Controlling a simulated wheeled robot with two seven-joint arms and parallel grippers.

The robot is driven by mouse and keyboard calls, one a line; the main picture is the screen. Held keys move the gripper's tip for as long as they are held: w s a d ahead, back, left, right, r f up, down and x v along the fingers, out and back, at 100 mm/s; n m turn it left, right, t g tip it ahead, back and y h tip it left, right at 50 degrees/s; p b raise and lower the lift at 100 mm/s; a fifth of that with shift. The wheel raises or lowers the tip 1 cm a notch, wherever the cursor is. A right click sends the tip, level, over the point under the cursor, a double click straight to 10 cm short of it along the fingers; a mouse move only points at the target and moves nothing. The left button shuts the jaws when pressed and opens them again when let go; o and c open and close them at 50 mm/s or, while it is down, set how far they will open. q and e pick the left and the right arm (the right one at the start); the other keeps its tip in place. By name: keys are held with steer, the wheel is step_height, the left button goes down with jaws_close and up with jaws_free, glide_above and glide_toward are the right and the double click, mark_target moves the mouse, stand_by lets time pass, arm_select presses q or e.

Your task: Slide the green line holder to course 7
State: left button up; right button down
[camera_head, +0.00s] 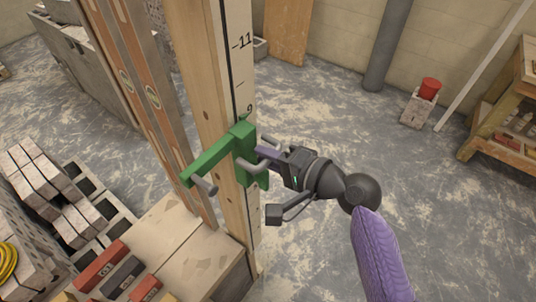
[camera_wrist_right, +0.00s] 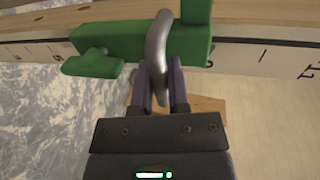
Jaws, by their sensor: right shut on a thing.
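The green line holder (camera_head: 236,148) sits around a tall wooden post (camera_head: 207,100) with a numbered strip (camera_head: 241,62) on its face. Its top edge is just below the 9 mark; 11 shows higher up. Its arm sticks out to the left, with a grey knob below. My right gripper (camera_head: 268,155) comes from the right and is shut on the holder's grey handle. In the right wrist view, the purple fingers (camera_wrist_right: 163,88) close around the curved grey handle (camera_wrist_right: 158,45) on the green holder (camera_wrist_right: 120,42). The marks below the holder are hidden in the head view. My left gripper is not in view.
Two spirit levels (camera_head: 150,95) lean left of the post. Stacked blocks (camera_head: 50,185) and coloured bricks (camera_head: 102,267) lie at the lower left. A wooden bench (camera_head: 505,105) and a red-topped block (camera_head: 418,108) stand at the right. The floor right of the post is open.

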steer(key=b, duration=1)
glide_toward(241, 177)
steer(key=w+a+f, duration=0.2)
steer(key=w+f, duration=0.2)
steer(key=f, duration=0.3)
steer(key=shift+a+f, duration=0.1)
steer(key=c, duration=0.7)
jaws_free()
steer(key=shift+o, duration=0.4)
